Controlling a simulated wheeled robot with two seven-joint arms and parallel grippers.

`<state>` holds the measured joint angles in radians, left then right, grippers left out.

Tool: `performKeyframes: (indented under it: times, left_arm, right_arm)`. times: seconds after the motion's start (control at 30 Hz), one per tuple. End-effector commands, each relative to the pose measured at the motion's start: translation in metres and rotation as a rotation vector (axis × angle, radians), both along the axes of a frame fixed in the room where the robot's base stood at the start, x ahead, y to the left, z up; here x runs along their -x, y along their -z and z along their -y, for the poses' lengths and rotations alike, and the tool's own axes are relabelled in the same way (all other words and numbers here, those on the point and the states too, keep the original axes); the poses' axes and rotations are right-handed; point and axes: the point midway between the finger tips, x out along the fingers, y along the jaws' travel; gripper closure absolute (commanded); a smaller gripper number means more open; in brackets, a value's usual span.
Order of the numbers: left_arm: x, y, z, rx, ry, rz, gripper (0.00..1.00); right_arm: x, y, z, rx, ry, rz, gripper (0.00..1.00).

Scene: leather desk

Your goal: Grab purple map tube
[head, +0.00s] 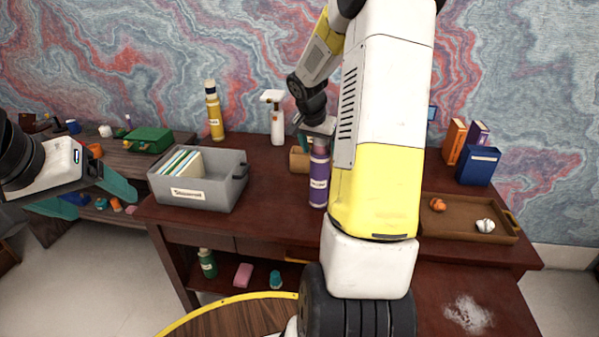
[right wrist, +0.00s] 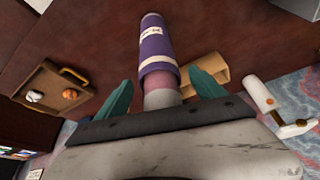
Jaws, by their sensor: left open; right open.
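The purple map tube (head: 319,180) stands upright on the dark red desk in the head view, with pale label bands on it. It also shows in the right wrist view (right wrist: 153,45), running away from the camera. My right gripper (head: 318,128) is at the top of the tube, pointing down. In the right wrist view its two teal fingers (right wrist: 160,76) are spread, one on each side of the tube's near end, with visible gaps. My left gripper (head: 92,196) is open and empty at the far left, away from the tube.
A grey bin (head: 205,200) with files stands left of the tube. A white spray bottle (head: 277,122) and a yellow bottle (head: 214,115) stand behind. A tan box (head: 299,160) is close beside the tube. A brown tray (head: 460,222) lies right, beyond my arm.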

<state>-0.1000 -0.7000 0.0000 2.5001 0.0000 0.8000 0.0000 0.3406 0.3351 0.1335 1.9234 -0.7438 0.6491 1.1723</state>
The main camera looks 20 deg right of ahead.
Motion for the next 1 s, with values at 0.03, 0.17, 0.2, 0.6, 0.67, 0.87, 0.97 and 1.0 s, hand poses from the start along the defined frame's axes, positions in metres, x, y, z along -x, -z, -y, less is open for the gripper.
performKeyframes:
  times: [0.03,0.17,0.2,0.6,0.67,0.87,0.97,1.0]
  left_arm:
    - [0.0,0.0,0.0,0.0,0.0,0.0,0.21]
    - [0.0,0.0,0.0,0.0,0.0,0.0,0.21]
    - [0.0,0.0,0.0,0.0,0.0,0.0,0.21]
    - [0.0,0.0,0.0,0.0,0.0,0.0,0.21]
    - [0.0,0.0,0.0,0.0,0.0,0.0,0.21]
    - [0.0,0.0,0.0,0.0,0.0,0.0,0.21]
    - [0.0,0.0,0.0,0.0,0.0,0.0,0.21]
    - [0.0,0.0,0.0,0.0,0.0,0.0,0.21]
  right_arm:
    - [0.0,0.0,0.0,0.0,0.0,0.0,0.25]
    - [0.0,0.0,0.0,0.0,0.0,0.0,0.5]
    - [0.0,0.0,0.0,0.0,0.0,0.0,0.58]
    - [0.0,-0.001,0.0,0.001,-0.001,0.0,1.0]
    - [0.0,-0.001,0.0,0.001,0.0,0.001,1.0]
    - [0.0,-0.007,0.0,0.001,0.0,0.002,1.0]
    - [0.0,-0.014,0.0,0.002,0.0,0.001,1.0]
    - [0.0,-0.018,0.0,0.001,0.0,0.002,1.0]
